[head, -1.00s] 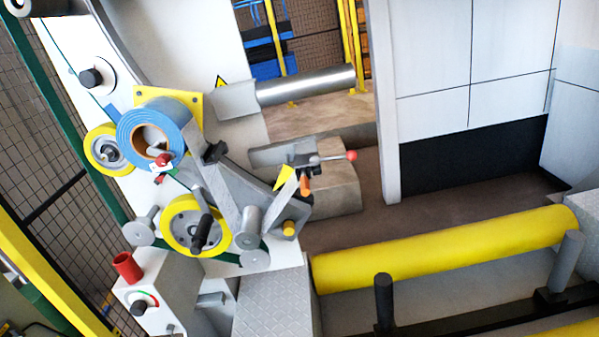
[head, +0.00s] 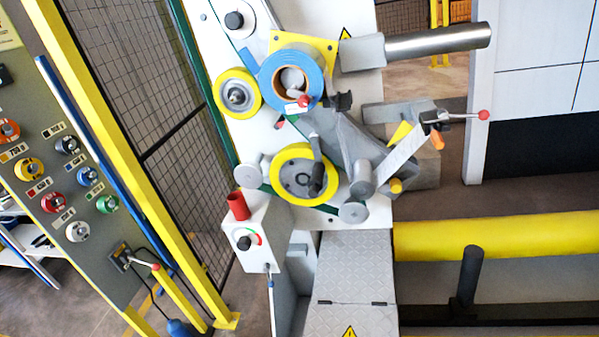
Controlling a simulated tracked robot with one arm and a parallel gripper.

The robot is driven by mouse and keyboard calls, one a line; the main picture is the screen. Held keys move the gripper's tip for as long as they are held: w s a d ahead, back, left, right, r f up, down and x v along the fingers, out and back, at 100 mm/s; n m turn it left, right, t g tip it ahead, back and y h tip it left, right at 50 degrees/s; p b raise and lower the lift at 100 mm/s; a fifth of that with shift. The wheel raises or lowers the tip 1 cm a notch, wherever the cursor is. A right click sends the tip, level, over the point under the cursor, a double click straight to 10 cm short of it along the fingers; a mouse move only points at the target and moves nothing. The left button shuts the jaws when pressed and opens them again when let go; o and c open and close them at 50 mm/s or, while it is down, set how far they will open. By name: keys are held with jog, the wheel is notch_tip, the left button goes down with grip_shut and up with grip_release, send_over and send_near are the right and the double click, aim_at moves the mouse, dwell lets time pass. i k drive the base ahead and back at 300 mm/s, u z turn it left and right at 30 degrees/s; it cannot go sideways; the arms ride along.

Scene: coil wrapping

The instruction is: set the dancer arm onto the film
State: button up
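The wrapping head is a white tilted panel right of centre. A blue film roll (head: 292,80) on an orange-brown core sits on it. A pale film strip (head: 400,150) runs between a small grey roller (head: 362,180) and a clamp (head: 435,121) with a red-ball lever. A short grey lever with a black handle (head: 317,180), which looks like the dancer arm, hangs over the yellow-rimmed wheel (head: 297,177). I cannot tell whether it touches the film. My gripper is not in view.
A control panel (head: 75,190) with coloured knobs stands at left, beside a yellow post (head: 130,150) and mesh fence. A steel bar (head: 440,42) juts right; a yellow roller (head: 500,235) lies lower right.

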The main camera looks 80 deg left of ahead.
aim_at(316, 185)
jog(key=u, duration=3.15)
jog(key=k, duration=1)
jog(key=z, duration=0.9)
jog(key=i, duration=1)
jog(key=z, duration=0.05)
